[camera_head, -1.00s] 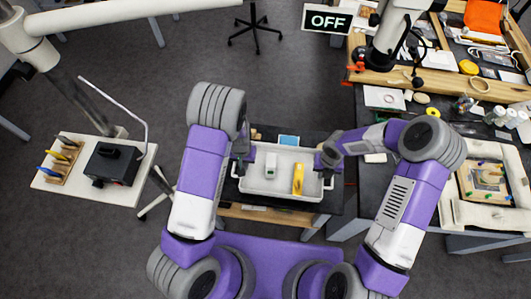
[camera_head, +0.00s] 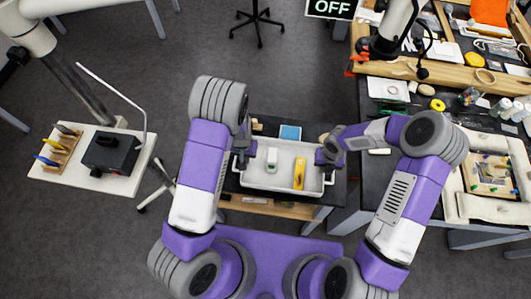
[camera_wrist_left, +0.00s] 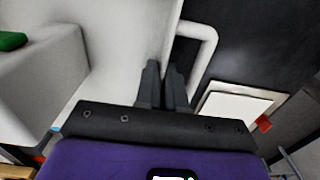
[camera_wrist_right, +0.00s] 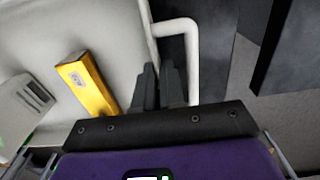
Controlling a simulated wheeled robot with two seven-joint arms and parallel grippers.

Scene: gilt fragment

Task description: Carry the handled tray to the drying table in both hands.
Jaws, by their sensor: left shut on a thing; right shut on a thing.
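The white handled tray (camera_head: 284,172) is in front of me in the head view, over a dark table. It holds a pale boxy item with a green top (camera_head: 271,160) and a yellow item (camera_head: 299,173). My left gripper (camera_head: 243,160) is shut on the tray's left handle, which shows in the left wrist view (camera_wrist_left: 207,48). My right gripper (camera_head: 327,160) is shut on the right handle, seen in the right wrist view (camera_wrist_right: 192,60). The fingers hide part of each handle. I cannot tell whether the tray is clear of the table.
The dark table (camera_head: 262,207) under the tray also bears a blue item (camera_head: 290,132). A cluttered dark workbench (camera_head: 375,175) stands close on the right. A pale side table with a black box (camera_head: 110,153) stands on the left. The floor behind is open up to a chair (camera_head: 259,20).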

